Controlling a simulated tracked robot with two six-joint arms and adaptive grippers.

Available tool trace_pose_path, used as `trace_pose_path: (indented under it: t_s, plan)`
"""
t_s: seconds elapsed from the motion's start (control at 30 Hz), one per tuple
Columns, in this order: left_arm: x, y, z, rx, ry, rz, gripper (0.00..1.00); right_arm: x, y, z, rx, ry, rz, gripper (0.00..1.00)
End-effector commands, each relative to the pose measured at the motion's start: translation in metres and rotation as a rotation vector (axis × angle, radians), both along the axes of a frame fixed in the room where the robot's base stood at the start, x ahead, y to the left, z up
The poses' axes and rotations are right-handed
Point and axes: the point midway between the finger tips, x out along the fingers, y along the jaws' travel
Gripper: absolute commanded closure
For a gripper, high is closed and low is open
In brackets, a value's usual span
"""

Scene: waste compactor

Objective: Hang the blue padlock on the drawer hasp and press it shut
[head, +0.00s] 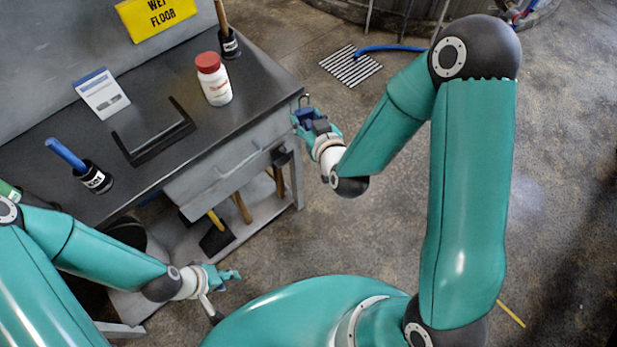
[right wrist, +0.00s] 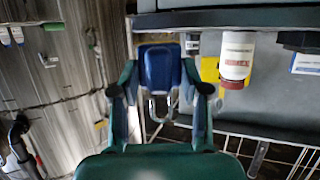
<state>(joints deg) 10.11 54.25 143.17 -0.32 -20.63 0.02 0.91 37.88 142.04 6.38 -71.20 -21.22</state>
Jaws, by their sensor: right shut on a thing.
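My right gripper (head: 303,120) is shut on the blue padlock (head: 307,114), beside the right front corner of the workbench. In the right wrist view the padlock's blue body (right wrist: 160,68) is between the fingertips, with its metal shackle (right wrist: 163,106) on the lower side; in the head view the shackle points up. The padlock appears apart from the drawer (head: 222,170).
On the workbench (head: 262,88) stand a white bottle with red lid (head: 214,80), a black tray (head: 152,131), a card (head: 102,93) and two dark cups (head: 95,177) (head: 229,43). Brushes (head: 218,232) are below the drawer.

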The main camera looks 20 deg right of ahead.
Motion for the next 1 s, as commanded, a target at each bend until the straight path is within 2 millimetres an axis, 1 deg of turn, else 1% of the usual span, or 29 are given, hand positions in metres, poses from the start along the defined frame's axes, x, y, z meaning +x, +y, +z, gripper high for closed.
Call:
trace_pose_path:
  t_s: [0.17, 0.27, 0.37, 0.5, 0.63, 1.0]
  plan:
    - [0.000, 0.000, -0.017, 0.000, 0.000, 0.000, 0.60, 0.002, 0.001, -0.011, 0.000, -0.004, 0.011, 0.87]
    - [0.000, 0.000, -0.036, 0.000, 0.000, 0.000, 0.60, 0.004, 0.003, -0.024, 0.000, -0.005, 0.028, 0.87]
    - [0.000, 0.000, -0.062, 0.000, 0.000, 0.000, 0.60, 0.006, 0.006, -0.040, 0.000, -0.005, 0.051, 0.87]
    - [0.000, 0.000, -0.102, 0.000, 0.000, 0.000, 0.60, 0.009, 0.011, -0.063, -0.001, -0.007, 0.092, 0.87]
    - [0.000, 0.000, -0.138, 0.000, 0.000, 0.000, 0.60, 0.010, 0.015, -0.084, -0.001, -0.007, 0.132, 0.87]
    - [0.000, 0.000, -0.240, 0.000, 0.000, 0.000, 0.60, 0.007, 0.023, -0.145, -0.001, -0.006, 0.236, 0.87]
